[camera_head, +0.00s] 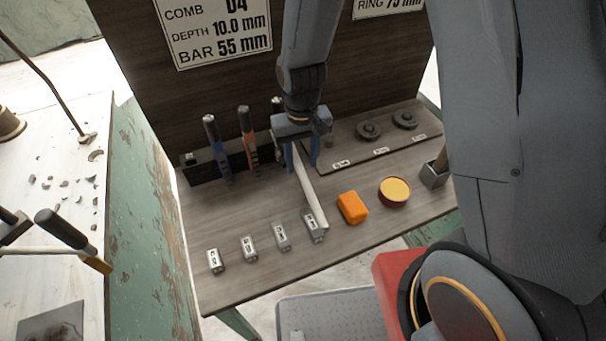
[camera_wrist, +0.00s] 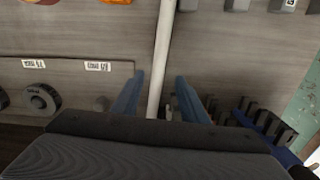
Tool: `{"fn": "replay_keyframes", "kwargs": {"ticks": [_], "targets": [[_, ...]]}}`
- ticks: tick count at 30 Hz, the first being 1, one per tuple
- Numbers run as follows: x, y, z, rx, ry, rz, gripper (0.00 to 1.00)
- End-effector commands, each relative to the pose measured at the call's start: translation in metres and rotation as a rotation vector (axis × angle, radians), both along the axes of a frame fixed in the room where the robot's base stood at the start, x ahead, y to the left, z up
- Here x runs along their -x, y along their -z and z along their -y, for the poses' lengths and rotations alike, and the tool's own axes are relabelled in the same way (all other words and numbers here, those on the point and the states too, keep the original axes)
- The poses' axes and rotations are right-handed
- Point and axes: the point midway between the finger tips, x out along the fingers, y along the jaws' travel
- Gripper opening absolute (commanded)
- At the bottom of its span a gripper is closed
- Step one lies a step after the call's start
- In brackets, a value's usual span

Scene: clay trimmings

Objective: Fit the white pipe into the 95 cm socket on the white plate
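The white pipe (camera_head: 308,185) is a long thin rod over the wooden table, its near end beside a labelled metal block. I cannot tell whether it touches the table. My gripper (camera_head: 303,163) is at its far part. In the wrist view, the pipe (camera_wrist: 162,60) runs between the two blue fingers of my gripper (camera_wrist: 160,78), with a gap on each side, so it is open around the pipe. I cannot make out a white plate or a 95 cm label. A grey-brown board (camera_head: 350,170) bears small white labels and dark round pieces (camera_head: 369,131).
Several labelled metal blocks (camera_head: 249,248) line the table's front. An orange block (camera_head: 352,207) and a round yellow-topped tub (camera_head: 394,191) stand right of the pipe. A rack (camera_head: 201,169) holds upright tools at the back left. A dark panel (camera_head: 140,60) with signs rises behind.

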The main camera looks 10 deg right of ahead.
Motion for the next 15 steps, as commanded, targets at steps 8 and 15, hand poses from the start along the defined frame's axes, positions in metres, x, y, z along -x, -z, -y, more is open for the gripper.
{"fn": "replay_keyframes", "kwargs": {"ticks": [8,15], "targets": [[0.000,0.031,0.004,0.002,0.001,-0.005,0.40],[-0.002,0.044,0.003,0.000,0.000,-0.001,0.40]]}}
